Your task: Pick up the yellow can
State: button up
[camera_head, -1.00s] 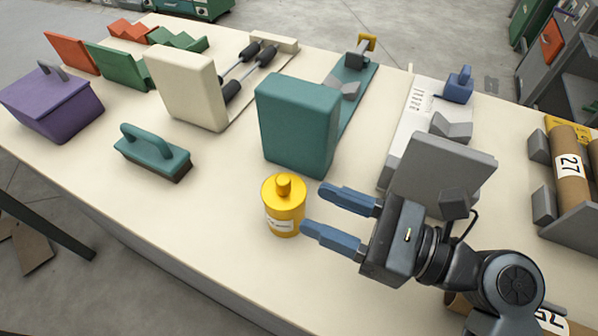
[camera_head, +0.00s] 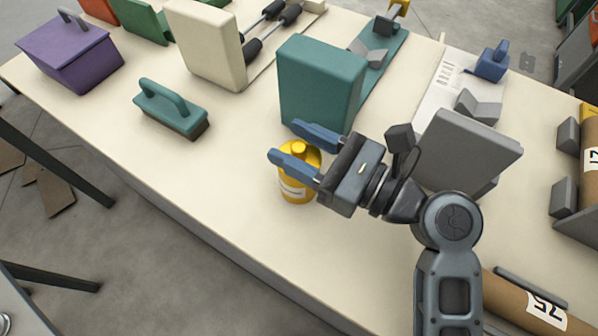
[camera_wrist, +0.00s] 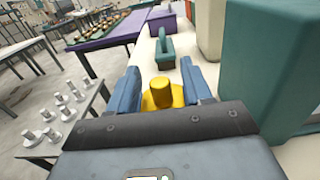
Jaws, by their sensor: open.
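The yellow can (camera_head: 297,192) with a white label stands upright on the pale table, in front of a teal block-shaped machine. My gripper (camera_head: 293,143) is open, with its two blue fingers over the can in the head view. In the wrist view the can's yellow top and knob (camera_wrist: 162,92) show between the two open fingers (camera_wrist: 163,83). The fingers and gripper body hide part of the can. I cannot tell whether either finger touches it.
The teal machine (camera_head: 318,85) stands close behind the can. A teal brush (camera_head: 172,108) and a purple box (camera_head: 75,55) lie to the left. A grey block-shaped machine (camera_head: 465,150) stands to the right. The table is clear at front left of the can.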

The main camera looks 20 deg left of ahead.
grip_shut()
dwell(0.3)
dwell(0.3)
